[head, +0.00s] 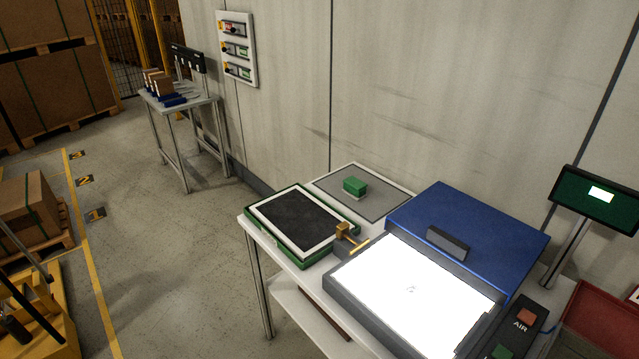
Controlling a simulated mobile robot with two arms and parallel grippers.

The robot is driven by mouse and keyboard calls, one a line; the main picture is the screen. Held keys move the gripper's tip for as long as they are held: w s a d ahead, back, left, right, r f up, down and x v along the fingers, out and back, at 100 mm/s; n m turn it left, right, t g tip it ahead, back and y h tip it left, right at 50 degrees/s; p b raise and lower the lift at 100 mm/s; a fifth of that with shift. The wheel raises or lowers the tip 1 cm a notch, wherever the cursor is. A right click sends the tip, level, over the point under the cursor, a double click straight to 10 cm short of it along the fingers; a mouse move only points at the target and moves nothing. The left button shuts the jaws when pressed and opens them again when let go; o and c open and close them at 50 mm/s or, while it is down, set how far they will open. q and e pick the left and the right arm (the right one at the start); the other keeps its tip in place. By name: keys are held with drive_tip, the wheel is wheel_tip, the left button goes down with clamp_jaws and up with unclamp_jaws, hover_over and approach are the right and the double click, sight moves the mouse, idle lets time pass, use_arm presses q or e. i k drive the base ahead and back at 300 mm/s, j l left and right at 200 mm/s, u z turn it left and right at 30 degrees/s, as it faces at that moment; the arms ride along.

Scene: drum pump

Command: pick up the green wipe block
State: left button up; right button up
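The green wipe block (355,186) is a small green box with a pale lower edge. It lies on a grey mat with a white border (385,205) at the back of the white table, near the wall. Neither of my grippers shows in the head view.
In front of the mat lies a green tray with a dark panel (298,222). A brass fitting (343,230) sits at its right corner. A blue box with a bright white surface (468,232) stands to the right. A green-screen display (597,198) and a red box (602,318) are further right.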

sight(353, 188)
drive_tip(key=i+j+u, duration=0.9)
drive_tip(key=i+u, duration=0.45)
drive_tip(key=i, duration=0.25)
drive_tip(key=i+z, duration=0.25)
drive_tip(key=i, duration=0.2)
drive_tip(key=i+z, duration=0.3)
drive_tip(key=i, duration=0.2)
drive_tip(key=i+j+z, duration=0.25)
drive_tip(key=i, duration=0.2)
drive_tip(key=i+j+z, duration=0.15)
drive_tip(key=i+z, duration=0.15)
drive_tip(key=i, duration=0.15)
drive_tip(key=i+l+z, duration=0.1)
drive_tip(key=i+z, duration=0.15)
drive_tip(key=z, duration=0.2)
drive_tip(key=i+z, duration=0.25)
drive_tip(key=z, duration=0.15)
drive_tip(key=i+z, duration=0.25)
drive_tip(key=z, duration=0.2)
drive_tip(key=i+j+z, duration=0.15)
drive_tip(key=z, duration=0.3)
drive_tip(key=i+j+z, duration=0.25)
drive_tip(key=z, duration=0.2)
